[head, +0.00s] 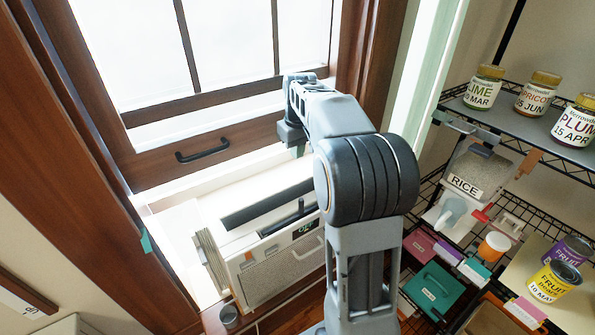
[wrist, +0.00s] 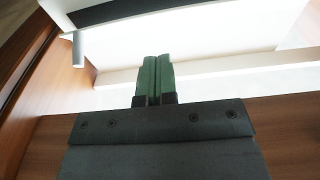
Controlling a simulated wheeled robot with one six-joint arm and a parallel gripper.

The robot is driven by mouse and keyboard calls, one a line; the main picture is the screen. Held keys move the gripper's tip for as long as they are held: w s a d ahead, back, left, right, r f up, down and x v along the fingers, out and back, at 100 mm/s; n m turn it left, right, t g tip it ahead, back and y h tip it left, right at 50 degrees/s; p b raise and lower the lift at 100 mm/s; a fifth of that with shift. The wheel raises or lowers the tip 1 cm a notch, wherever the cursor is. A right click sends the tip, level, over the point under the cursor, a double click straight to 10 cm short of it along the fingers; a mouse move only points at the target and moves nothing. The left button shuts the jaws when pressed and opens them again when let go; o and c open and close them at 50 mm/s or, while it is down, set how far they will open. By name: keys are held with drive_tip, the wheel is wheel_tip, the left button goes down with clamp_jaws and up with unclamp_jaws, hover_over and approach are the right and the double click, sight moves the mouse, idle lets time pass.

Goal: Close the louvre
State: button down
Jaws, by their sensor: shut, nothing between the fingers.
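A white box-shaped unit (head: 285,268) stands at the window sill in the head view. A long dark strip (head: 266,204) runs along its top and looks like the louvre; I cannot tell its exact angle. The strip also shows at the top of the wrist view (wrist: 125,11). My gripper (head: 299,151) is behind the unit's top, near the window sash, and partly hidden by my arm. In the wrist view its green fingers (wrist: 152,78) are together with nothing between them, apart from the strip.
The wooden window sash (head: 150,160) has a black handle (head: 202,150) and stands close to my gripper. A dark lever (head: 290,218) is on the unit's front. At the right, wire shelves hold jars (head: 483,88), a rice container (head: 470,172) and small boxes.

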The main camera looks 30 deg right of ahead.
sight(298, 181)
drive_tip(key=f, duration=0.3)
drive_tip(key=w+d+f+p, duration=0.1)
drive_tip(key=f, duration=0.6)
drive_tip(key=shift+w+d+f, duration=0.15)
drive_tip(key=shift+w, duration=0.2)
drive_tip(key=shift+s+f+t+b, duration=0.2)
drive_tip(key=shift+s+t+b, duration=0.1)
drive_tip(key=shift+b, duration=0.5)
